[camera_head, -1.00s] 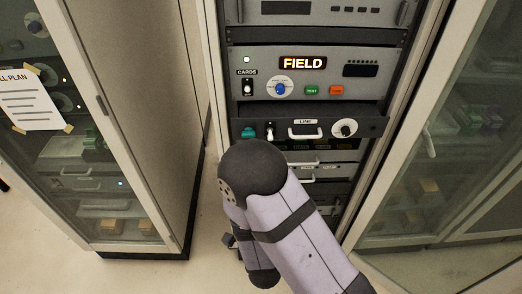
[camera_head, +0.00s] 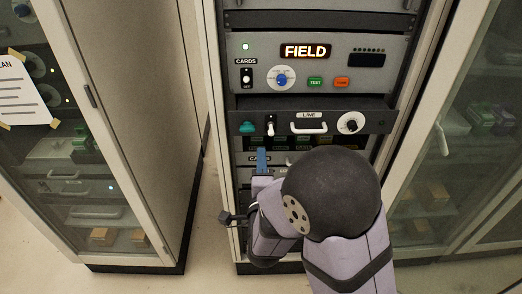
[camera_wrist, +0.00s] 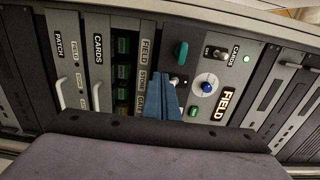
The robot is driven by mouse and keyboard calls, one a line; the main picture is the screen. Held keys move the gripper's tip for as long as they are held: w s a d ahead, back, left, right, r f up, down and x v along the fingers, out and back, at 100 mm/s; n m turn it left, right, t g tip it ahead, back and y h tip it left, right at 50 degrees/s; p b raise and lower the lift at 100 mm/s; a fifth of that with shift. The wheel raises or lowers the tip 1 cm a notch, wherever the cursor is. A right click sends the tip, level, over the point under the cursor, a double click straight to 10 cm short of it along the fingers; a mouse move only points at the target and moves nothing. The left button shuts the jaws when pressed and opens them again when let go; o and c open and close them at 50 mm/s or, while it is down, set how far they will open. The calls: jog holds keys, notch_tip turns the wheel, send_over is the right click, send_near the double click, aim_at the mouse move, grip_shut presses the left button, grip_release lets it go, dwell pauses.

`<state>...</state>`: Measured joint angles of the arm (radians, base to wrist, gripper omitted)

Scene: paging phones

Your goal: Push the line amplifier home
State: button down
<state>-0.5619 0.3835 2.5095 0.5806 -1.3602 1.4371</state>
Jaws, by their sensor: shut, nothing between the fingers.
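The line amplifier (camera_head: 286,116) is a dark panel labelled LINE in the rack, with a teal knob, a white-tipped switch, a pale handle (camera_head: 309,127) and a round dial. It appears to stand out in front of the units around it. My gripper (camera_head: 262,154), with blue fingers, is shut and empty. It is just below the amplifier's left part, pointing up toward the rack. The wrist view shows the closed fingers (camera_wrist: 164,84) beside the amplifier's teal knob (camera_wrist: 181,54) and switch. I cannot tell whether they touch it. The fingers hide its handle there.
Above the amplifier is a grey unit with a lit FIELD sign (camera_head: 305,51), a switch, a blue knob and green and orange buttons. More units with handles lie below, partly behind my arm. A glass-fronted cabinet (camera_head: 75,170) stands at left. Glass doors are at right.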

aim_at(261, 134)
jog(key=shift+f+b, duration=0.15)
jog(key=shift+b, duration=0.15)
jog(key=w, duration=0.2)
jog(key=w+p, duration=0.1)
jog(key=w, duration=0.1)
jog(key=w+p, duration=0.1)
jog(key=w, duration=0.1)
jog(key=shift+w+r, duration=0.15)
jog(key=shift+r, duration=0.1)
jog(key=shift+w, duration=0.2)
jog(key=shift+f, duration=0.1)
